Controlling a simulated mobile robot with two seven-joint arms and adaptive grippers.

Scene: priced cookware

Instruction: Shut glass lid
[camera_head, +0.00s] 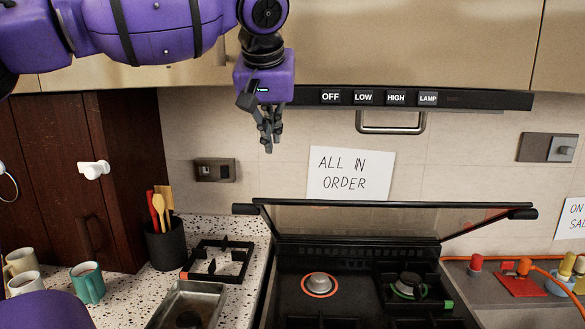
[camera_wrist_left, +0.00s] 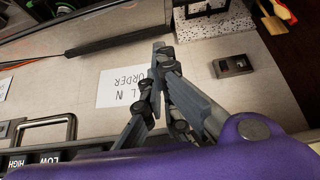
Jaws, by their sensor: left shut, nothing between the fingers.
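The glass lid (camera_head: 385,219) of the stove is raised at the back of the black cooktop and leans toward the wall. Its dark top edge also shows in the left wrist view (camera_wrist_left: 130,28). The cooktop (camera_head: 345,298) with its burners is uncovered. My right gripper is in neither view.
A hood with buttons and a metal handle (camera_head: 391,129) hangs above the stove. A paper sign (camera_head: 350,174) is on the wall. On the left counter are a utensil holder (camera_head: 166,245), a loose burner grate (camera_head: 219,259), a metal tray (camera_head: 188,303) and mugs (camera_head: 88,283).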

